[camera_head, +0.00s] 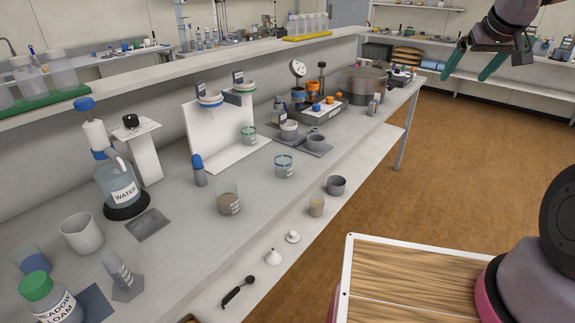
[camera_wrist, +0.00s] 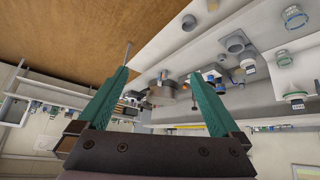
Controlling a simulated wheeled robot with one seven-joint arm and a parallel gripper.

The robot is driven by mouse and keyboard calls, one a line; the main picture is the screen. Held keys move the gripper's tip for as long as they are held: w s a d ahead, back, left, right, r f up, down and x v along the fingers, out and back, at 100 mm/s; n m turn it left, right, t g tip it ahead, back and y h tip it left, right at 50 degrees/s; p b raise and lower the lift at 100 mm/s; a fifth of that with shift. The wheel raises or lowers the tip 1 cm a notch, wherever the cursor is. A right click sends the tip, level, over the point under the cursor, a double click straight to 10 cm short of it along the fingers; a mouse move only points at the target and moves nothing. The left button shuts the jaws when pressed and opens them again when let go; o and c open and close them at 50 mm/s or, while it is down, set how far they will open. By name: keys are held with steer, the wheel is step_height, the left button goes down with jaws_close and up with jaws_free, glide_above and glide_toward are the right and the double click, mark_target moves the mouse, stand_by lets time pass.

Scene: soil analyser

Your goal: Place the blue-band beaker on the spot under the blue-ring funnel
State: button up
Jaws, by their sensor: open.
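The blue-band beaker (camera_head: 284,168), clear with a blue band near its rim, stands upright on the bench in front of the white funnel stand. It also shows at the upper right of the wrist view (camera_wrist: 294,19). The blue-ring funnel (camera_head: 210,101) is the left of two funnels on the stand. The stand's white base (camera_head: 212,158) below it looks bare. A green-band beaker (camera_head: 249,136) stands under the other, green-ring funnel (camera_head: 244,87). My gripper (camera_head: 467,77) is open and empty, high above the floor at the upper right, far from the beaker; its fingers show in the wrist view (camera_wrist: 160,76).
A larger beaker with brown contents (camera_head: 228,200) and a dark blue-capped bottle (camera_head: 199,171) stand left of the blue-band beaker.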

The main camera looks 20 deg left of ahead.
steer(key=w+a+f+n+y, duration=0.2)
steer(key=w+a+f+n, duration=0.35)
steer(key=f, duration=0.55)
steer(key=n+t+y, duration=0.3)
steer(key=n+y, duration=0.1)
steer(key=y, duration=0.8)
glide_toward(290, 164)
steer(key=x, duration=0.2)
steer(key=shift+w+a+f+m, duration=0.15)
steer(key=shift+w+a+m, duration=0.1)
steer(key=x, duration=0.5)
steer(key=shift+a, duration=0.1)
steer(key=x, duration=0.5)
steer(key=shift+s+a, duration=0.1)
steer(key=shift+a, duration=0.1)
